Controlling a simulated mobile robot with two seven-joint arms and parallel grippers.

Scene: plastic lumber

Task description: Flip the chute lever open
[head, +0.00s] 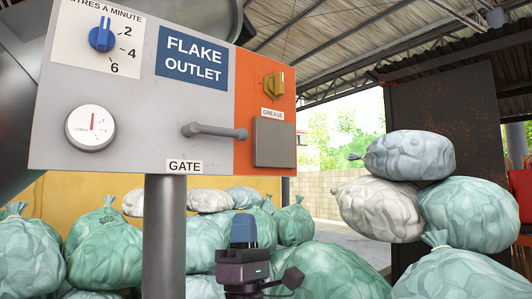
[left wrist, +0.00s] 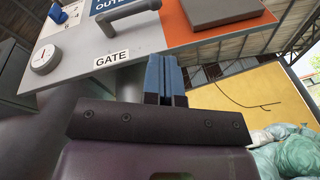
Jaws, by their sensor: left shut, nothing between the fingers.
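The lever (head: 216,131) is a grey bar on the panel (head: 140,140), just above the GATE label (head: 184,166). In the head view it lies nearly level, with its rounded knob at the right end. It also shows at the top of the left wrist view (left wrist: 130,12). My left gripper (head: 243,230) has blue fingers and stands upright below the panel, under and a little right of the lever. Its fingers (left wrist: 166,78) are together and empty, apart from the lever. My right gripper is not in view.
The panel also carries a blue dial (head: 102,36), a round gauge (head: 91,128), a yellow knob (head: 275,86) and a grey box (head: 274,143). A post (head: 165,230) holds it up. Stuffed sacks (head: 470,212) are piled behind and at the right.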

